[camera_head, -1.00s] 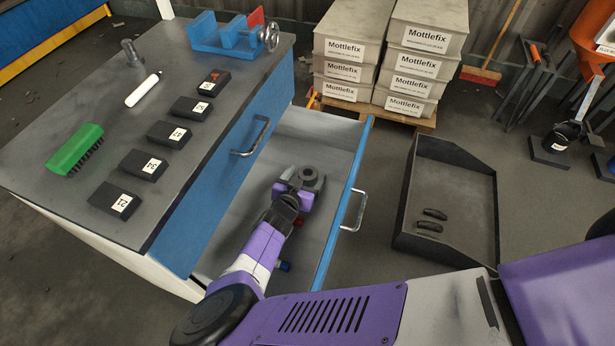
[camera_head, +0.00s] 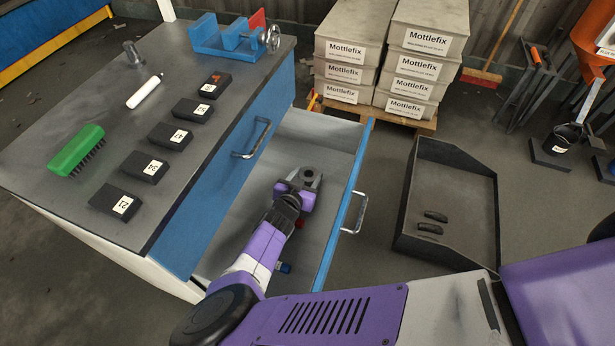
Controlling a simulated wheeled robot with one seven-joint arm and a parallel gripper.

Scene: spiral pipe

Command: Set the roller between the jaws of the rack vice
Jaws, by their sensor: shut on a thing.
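The rack vice (camera_head: 205,32) is blue, with a red plate behind it and a metal handwheel at its right. It stands at the far end of the bench top, with a gap between its blue jaws. My gripper (camera_head: 303,182) is down inside the open drawer, shut on a grey round piece with a dark hole (camera_head: 313,176), which looks like the roller. My purple wrist hides part of it, and I cannot tell whether it touches the drawer floor. The gripper is well below and to the right of the vice.
The open drawer (camera_head: 343,215) has raised walls around my gripper; a blue-ended piece (camera_head: 284,267) lies inside. The bench top holds a green brush (camera_head: 76,150), a white marker (camera_head: 143,92), a grey metal piece (camera_head: 132,53) and several numbered black blocks (camera_head: 142,167). A black tray (camera_head: 455,190) lies right.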

